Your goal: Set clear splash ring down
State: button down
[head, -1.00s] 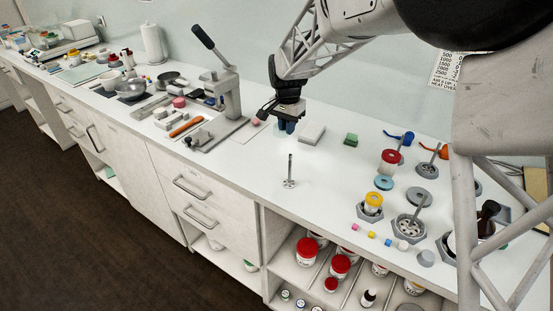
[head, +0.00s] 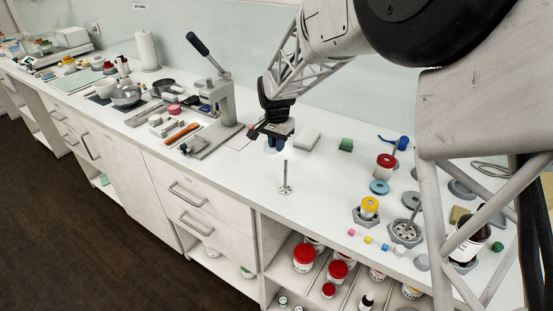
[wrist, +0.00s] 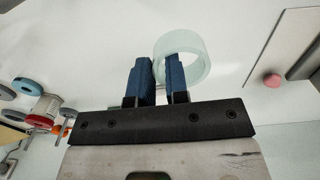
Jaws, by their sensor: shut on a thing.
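The clear splash ring (wrist: 205,62) is a pale, see-through band in the wrist view. My gripper (wrist: 160,72) is shut on its wall, with one blue finger inside the ring and the other outside. In the head view my gripper (head: 272,146) hangs over the white bench, behind a small upright metal stirrer. The ring shows there only as a faint pale patch under the fingers. I cannot tell whether it touches the bench.
The metal stirrer (head: 285,187) stands in front of my gripper. A lever press (head: 225,105) stands to the left. Jars and hex holders stand farther right. Bench around the stirrer is clear.

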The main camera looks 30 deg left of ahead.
aim_at(277, 166)
jog(key=shift+f, duration=0.45)
jog(key=shift+f, duration=0.1)
jog(key=shift+f, duration=2.4)
jog(key=shift+f, duration=0.1)
jog(key=c, duration=1.1)
grip_release()
notch_tip(277, 166, up, 12)
